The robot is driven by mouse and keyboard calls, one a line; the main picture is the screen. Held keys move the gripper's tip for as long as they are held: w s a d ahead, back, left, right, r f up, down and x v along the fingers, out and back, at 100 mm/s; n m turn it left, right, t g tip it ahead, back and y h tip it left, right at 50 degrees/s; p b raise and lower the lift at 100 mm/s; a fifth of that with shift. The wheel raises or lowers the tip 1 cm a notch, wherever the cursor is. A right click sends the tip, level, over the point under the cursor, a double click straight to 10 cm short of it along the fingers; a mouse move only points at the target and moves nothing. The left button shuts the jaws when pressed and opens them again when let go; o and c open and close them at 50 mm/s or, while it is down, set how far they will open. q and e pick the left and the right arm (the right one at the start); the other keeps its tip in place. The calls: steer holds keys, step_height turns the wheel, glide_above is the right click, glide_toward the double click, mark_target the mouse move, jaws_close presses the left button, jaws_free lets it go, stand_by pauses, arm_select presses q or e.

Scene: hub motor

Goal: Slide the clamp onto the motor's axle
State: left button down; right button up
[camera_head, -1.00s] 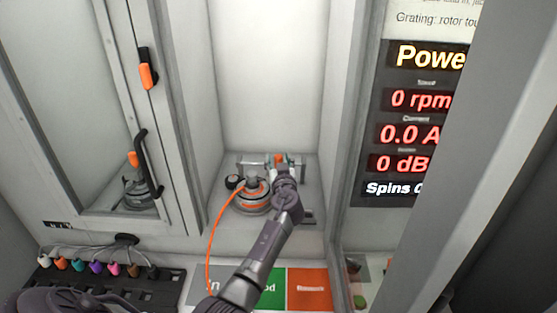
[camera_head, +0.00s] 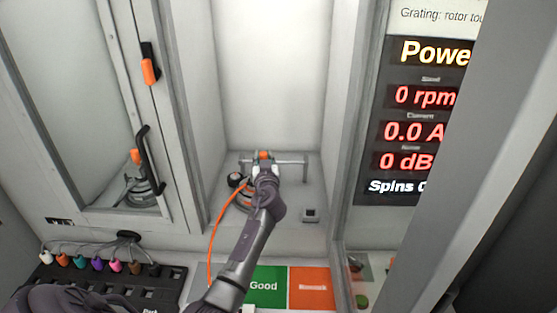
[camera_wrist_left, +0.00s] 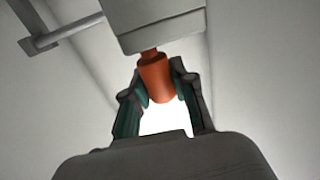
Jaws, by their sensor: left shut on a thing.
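The clamp shows in the left wrist view as a grey block (camera_wrist_left: 155,22) with an orange handle (camera_wrist_left: 155,76). My left gripper (camera_wrist_left: 160,90) is shut on that handle, with a finger on either side. In the head view the orange handle (camera_head: 264,155) rises just above my left gripper (camera_head: 266,170). The clamp is on a metal bar (camera_head: 290,162) at the back of the bay. The motor (camera_head: 241,199), with an orange cable, stands below and left of the gripper, partly hidden by my arm. Its axle and its contact with the clamp are hidden. My right gripper is not in view.
White walls close in the bay. A framed door with a black handle (camera_head: 148,165) stands left. Coloured plugs (camera_head: 97,263) line a dark rack at lower left. A red-lit display (camera_head: 418,120) is at right. Green (camera_head: 268,287) and orange (camera_head: 313,288) panels lie in front.

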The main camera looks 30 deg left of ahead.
arm_select(q)
steer(key=shift+s+a, duration=0.65)
steer(key=shift+a, duration=0.35)
steer(key=c, duration=1.3)
jaws_free()
steer(key=o, duration=0.4)
steer(key=shift+s+a, duration=0.1)
steer(key=shift+a, duration=0.05)
steer(key=shift+d, duration=0.3)
steer(key=v, duration=1.1)
steer(key=shift+s, duration=0.35)
steer(key=shift+d, duration=0.1)
